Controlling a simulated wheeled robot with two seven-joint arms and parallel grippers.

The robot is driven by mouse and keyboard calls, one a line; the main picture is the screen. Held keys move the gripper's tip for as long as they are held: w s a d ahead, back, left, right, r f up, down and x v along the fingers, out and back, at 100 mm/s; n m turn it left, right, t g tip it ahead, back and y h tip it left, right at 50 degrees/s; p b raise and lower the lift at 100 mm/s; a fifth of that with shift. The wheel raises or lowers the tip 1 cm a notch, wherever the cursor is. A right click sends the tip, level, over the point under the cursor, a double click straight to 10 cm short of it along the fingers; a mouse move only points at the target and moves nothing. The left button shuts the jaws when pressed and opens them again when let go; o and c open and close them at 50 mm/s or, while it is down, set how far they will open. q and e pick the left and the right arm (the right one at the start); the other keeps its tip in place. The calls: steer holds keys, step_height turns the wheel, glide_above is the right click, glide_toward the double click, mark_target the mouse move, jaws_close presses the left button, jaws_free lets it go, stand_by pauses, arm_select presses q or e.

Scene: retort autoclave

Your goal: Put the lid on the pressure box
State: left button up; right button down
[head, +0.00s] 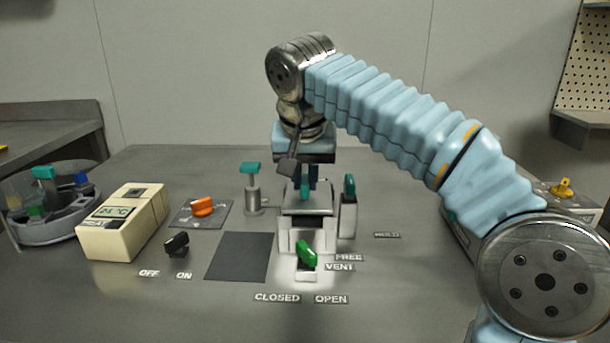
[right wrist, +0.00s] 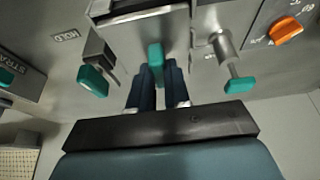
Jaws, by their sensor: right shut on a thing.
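The pressure box (head: 308,240) is a pale metal box near the middle of the bench in the head view. The lid (head: 306,204), a flat metal plate, is over the top of the box; I cannot tell whether it rests on it or sits slightly above. My right gripper (head: 306,187) points down and is shut on the lid's teal handle (right wrist: 156,55), which shows between the dark blue fingers in the right wrist view. The lid (right wrist: 140,25) also shows there. The fingers hide part of the handle. My left gripper is not in view.
Teal-tipped levers (head: 349,205) and (head: 252,188) stand either side of the box. A green vent lever (head: 306,253) is in front. A dark square pad (head: 241,257), orange knob (head: 202,206), black switch (head: 177,245) and beige temperature unit (head: 125,222) lie left. The front right bench is clear.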

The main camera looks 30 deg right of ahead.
steer(key=shift+r, duration=0.2)
steer(key=shift+f, duration=0.15)
stand_by(0.3)
steer(key=shift+f, duration=0.3)
steer(key=shift+f, duration=0.1)
stand_by(0.6)
steer(key=c, duration=1)
jaws_free()
steer(key=shift+o, duration=0.3)
steer(key=o, duration=0.3)
steer(key=shift+o, duration=0.2)
